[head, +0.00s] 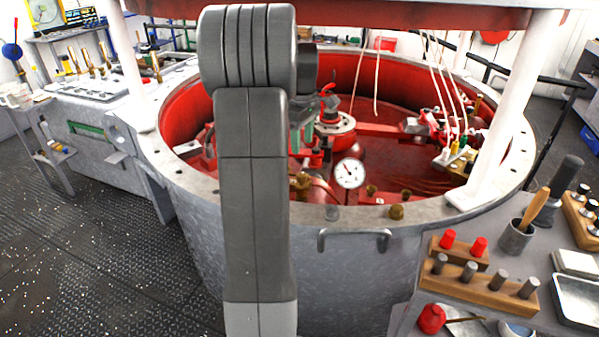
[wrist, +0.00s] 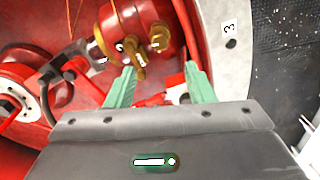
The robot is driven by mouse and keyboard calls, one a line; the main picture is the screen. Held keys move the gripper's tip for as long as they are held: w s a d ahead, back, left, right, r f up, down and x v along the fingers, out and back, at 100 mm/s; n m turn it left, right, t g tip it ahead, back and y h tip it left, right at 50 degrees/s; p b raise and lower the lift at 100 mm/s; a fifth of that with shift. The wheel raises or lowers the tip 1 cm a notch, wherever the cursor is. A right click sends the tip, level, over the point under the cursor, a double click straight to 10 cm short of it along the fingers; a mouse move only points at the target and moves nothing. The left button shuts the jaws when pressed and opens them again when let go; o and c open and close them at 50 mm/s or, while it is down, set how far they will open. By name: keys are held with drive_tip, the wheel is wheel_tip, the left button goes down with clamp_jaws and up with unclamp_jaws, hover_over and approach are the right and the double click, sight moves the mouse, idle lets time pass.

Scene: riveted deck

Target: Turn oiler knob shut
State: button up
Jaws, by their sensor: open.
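In the wrist view a red rounded body (wrist: 128,20) with several brass fittings lies beyond my fingertips; it looks like the oiler. One brass stem (wrist: 140,66) points down toward the gap between my fingers, and another brass piece (wrist: 158,38) sits to its upper right. I cannot tell for sure which is the oiler knob. My gripper (wrist: 158,72) is open, its two green fingers spread and nothing between them. The brass stem is near the left fingertip; whether they touch is unclear. In the head view my arm hides much of this area.
A round grey tank rim (head: 400,215) encloses the red well. A white-faced gauge (head: 349,173), a brass fitting (head: 397,212) and hanging pale cords (head: 378,75) are nearby. A white post (head: 515,110) stands right. A bench with wooden peg blocks (head: 480,283) is front right.

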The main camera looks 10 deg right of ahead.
sight(302, 174)
wheel_tip(302, 174, down, 11)
drive_tip(key=shift+f+b, duration=0.1)
drive_tip(key=shift+b, duration=0.25)
drive_tip(key=c, duration=1)
